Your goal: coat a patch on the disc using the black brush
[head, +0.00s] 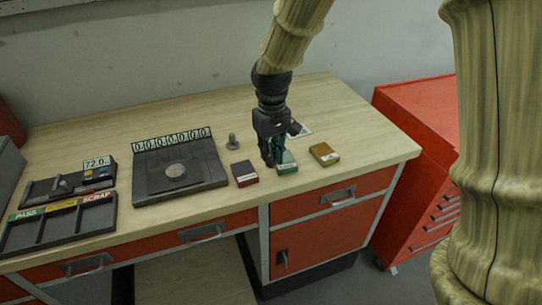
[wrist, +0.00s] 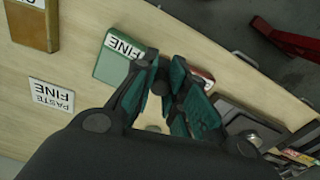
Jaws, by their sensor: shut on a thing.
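The grey round disc (head: 176,170) lies on a dark fixture (head: 180,187) left of the table's middle. My gripper (head: 272,160) points down over the table's front right, well to the right of the disc and beside a green block. In the wrist view its teal-padded fingers (wrist: 164,80) are close together around a small dark round piece (wrist: 160,88), which seems to be the black brush. Most of that piece is hidden by the fingers. I cannot tell whether its lower end touches anything.
A red block (head: 245,174), the green block (head: 288,167) marked FINE and a tan block (head: 324,154) line the front edge. A small grey post (head: 232,141) stands behind the red block. A PASS/SCRAP tray (head: 60,222) and a 72.0 gauge (head: 97,163) are at left.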

